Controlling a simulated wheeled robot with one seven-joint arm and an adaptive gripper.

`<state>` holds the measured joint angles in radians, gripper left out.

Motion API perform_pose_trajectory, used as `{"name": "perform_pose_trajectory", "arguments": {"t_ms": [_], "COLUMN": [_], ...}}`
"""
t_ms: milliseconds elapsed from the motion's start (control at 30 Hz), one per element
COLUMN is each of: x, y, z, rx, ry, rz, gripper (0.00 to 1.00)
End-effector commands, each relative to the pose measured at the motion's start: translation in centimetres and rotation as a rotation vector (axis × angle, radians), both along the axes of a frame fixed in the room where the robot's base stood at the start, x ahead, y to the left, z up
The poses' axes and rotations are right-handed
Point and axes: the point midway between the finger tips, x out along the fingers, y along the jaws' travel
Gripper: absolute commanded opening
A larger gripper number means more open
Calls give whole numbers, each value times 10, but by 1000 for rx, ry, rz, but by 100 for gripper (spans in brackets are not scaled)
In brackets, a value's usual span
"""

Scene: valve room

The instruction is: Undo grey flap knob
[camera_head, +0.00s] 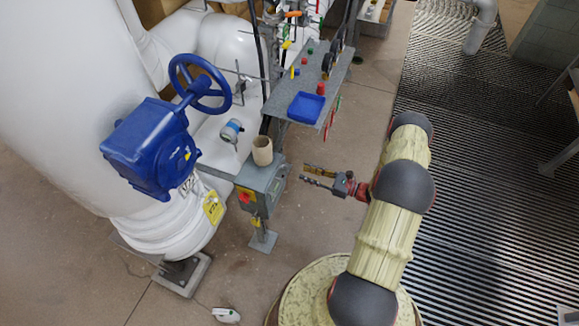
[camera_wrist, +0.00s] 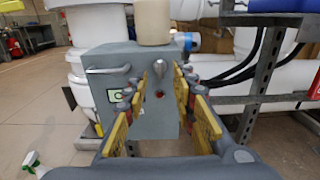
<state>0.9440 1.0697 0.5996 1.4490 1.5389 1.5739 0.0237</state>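A grey control box (camera_wrist: 140,110) fills the middle of the wrist view. On its front face are a grey flap-like handle (camera_wrist: 107,70) at the left and a rounded grey knob (camera_wrist: 160,68) between the fingertips in the picture; I cannot tell which is the flap knob. My gripper (camera_wrist: 161,88) is open, with yellow-padded fingers apart and nothing between them. It appears a short way off the face. In the head view my gripper (camera_head: 306,175) points left at the box (camera_head: 263,186), with a gap. The knobs are too small to tell there.
A beige cup (camera_head: 262,150) stands on the box. A grey shelf (camera_head: 285,85) with a blue tray (camera_head: 306,107) is above and behind. A blue valve wheel (camera_head: 200,83) and white pipes are left.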

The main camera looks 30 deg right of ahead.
Motion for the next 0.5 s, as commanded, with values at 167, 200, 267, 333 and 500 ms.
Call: {"name": "perform_pose_trajectory", "arguments": {"t_ms": [167,200,267,333,500], "x": [19,25,32,40,53], "y": [17,21,27,33,43], "z": [-1,-2,-1,-1,-1], "rx": [-1,-1,-2,-2,-2], "ry": [1,1,1,1,1], "rz": [6,6,6,7,5], "gripper": [26,26,26,26,26]}}
